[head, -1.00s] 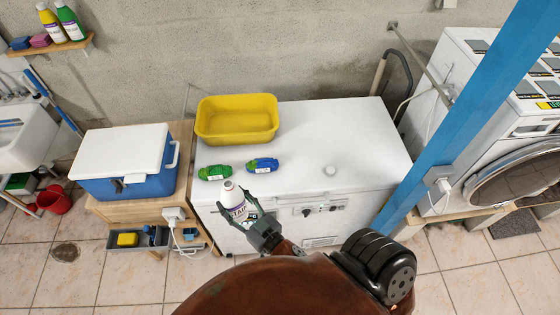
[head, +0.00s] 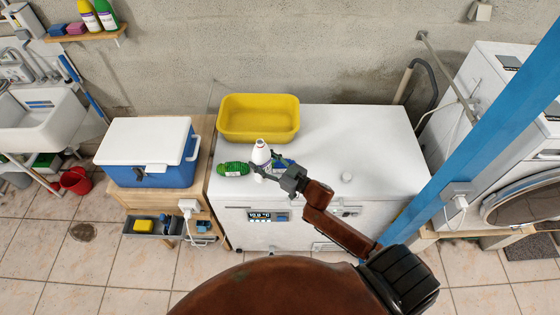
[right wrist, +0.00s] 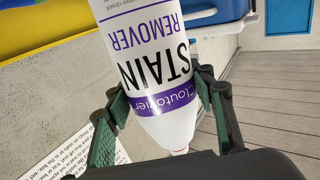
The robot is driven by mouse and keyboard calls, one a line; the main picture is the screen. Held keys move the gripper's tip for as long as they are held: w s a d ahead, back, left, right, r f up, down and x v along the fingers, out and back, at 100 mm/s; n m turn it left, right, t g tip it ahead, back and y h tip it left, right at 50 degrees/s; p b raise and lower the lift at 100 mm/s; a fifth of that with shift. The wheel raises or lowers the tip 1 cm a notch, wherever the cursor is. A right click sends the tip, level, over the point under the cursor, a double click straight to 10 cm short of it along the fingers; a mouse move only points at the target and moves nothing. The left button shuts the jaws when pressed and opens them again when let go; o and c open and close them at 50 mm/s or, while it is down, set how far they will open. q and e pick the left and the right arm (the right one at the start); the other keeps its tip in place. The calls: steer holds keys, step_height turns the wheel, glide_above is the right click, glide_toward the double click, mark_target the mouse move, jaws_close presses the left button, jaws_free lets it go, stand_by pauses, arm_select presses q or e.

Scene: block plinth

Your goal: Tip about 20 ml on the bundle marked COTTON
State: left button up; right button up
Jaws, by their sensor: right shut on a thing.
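A white stain remover bottle (head: 261,156) with a purple label is in my right gripper (head: 270,170), above the white chest top. The right wrist view shows the bottle (right wrist: 155,70) between both fingers of that gripper (right wrist: 163,95). In the head view the bottle looks near upright, neck up. A green bundle (head: 232,168) with a white tag lies just left of the bottle. A blue bundle (head: 285,162) lies just right of it, partly hidden by the gripper. The tags are too small to read, so I cannot tell which says COTTON. My left gripper is not in view.
A yellow tub (head: 258,137) stands behind the bundles on the white chest (head: 380,150). A blue cooler (head: 150,175) stands left. A blue post (head: 490,110) rises at the right. The chest top's right side is clear.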

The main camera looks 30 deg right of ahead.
mark_target(262, 167)
steer(key=f+b, duration=0.1)
steer(key=f+m+b, duration=0.1)
steer(key=b, duration=0.1)
steer(key=w+d+f+m+b, duration=0.1)
steer(key=shift+f+b, duration=0.35)
steer(key=shift+f, duration=0.05)
steer(key=shift+r+m+t, duration=0.3)
steer(key=shift+r+m, duration=0.2)
steer(key=shift+m, duration=0.5)
steer(key=shift+f+m+b, duration=0.25)
steer(key=shift+m+b, duration=0.25)
steer(key=shift+b, duration=0.25)
steer(key=shift+d+f+m+t+b, duration=0.15)
steer(key=shift+f+m+t+b, duration=0.05)
steer(key=shift+m+b, duration=0.4)
steer(key=shift+d+f+m+t+b, duration=0.1)
steer(key=shift+f+m+t+b, duration=0.1)
steer(key=shift+m+b, duration=0.4)
steer(key=f+m+b, duration=0.1)
steer(key=m+b, duration=0.1)
steer(key=shift+a+f+b, duration=0.3)
steer(key=shift+f+b, duration=0.1)
steer(key=shift+s+a+r+m+t+h, duration=0.1)
steer(key=shift+a+r+m+t+h, duration=0.15)
steer(key=shift+m, duration=0.45)
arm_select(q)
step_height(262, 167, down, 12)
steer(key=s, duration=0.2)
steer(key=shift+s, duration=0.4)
